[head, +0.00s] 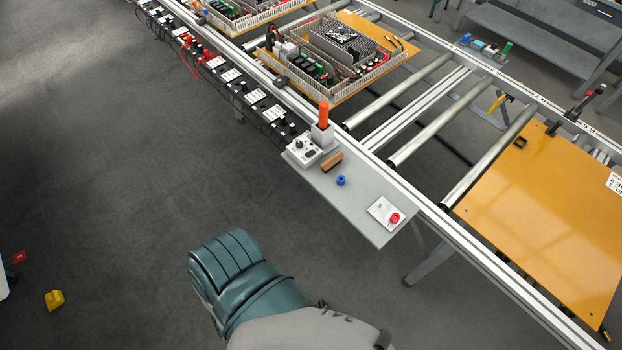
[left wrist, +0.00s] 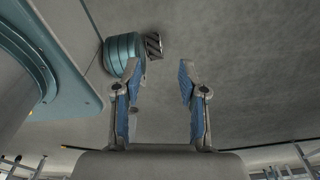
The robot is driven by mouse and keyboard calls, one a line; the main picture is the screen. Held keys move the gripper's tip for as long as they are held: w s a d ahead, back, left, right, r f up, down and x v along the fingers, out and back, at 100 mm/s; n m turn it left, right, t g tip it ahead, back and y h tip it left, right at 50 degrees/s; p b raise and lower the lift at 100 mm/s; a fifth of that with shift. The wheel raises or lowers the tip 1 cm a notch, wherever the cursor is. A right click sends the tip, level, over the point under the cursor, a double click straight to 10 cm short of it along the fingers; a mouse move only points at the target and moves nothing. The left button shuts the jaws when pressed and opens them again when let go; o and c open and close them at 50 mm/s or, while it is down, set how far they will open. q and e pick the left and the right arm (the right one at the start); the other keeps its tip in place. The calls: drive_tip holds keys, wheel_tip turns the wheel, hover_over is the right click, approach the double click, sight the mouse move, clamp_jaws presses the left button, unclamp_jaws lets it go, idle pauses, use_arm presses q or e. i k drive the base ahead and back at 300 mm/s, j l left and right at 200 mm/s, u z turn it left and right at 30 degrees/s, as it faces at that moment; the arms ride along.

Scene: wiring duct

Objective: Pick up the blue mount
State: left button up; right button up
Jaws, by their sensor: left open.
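The blue mount (head: 341,181) is a small blue piece standing on the grey side shelf (head: 352,205) beside the conveyor, in the head view. It lies between a brown-and-black block and a white card. My left gripper (left wrist: 159,78) shows in the left wrist view with its two blue-padded fingers apart and nothing between them. Grey floor lies behind the fingers, and the mount is not in that view. Neither gripper shows in the head view, so the distance from my left gripper to the mount cannot be told. My right gripper is not in view.
On the shelf are a white box with knobs (head: 303,150), an orange-handled tool (head: 323,116) in a holder, a brown block (head: 332,162) and a white card (head: 384,212) with a red piece on it. Conveyor rollers and an orange board (head: 550,215) lie to the right. Open floor lies left.

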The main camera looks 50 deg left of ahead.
sight(341, 179)
drive_tip(key=u, duration=1.25)
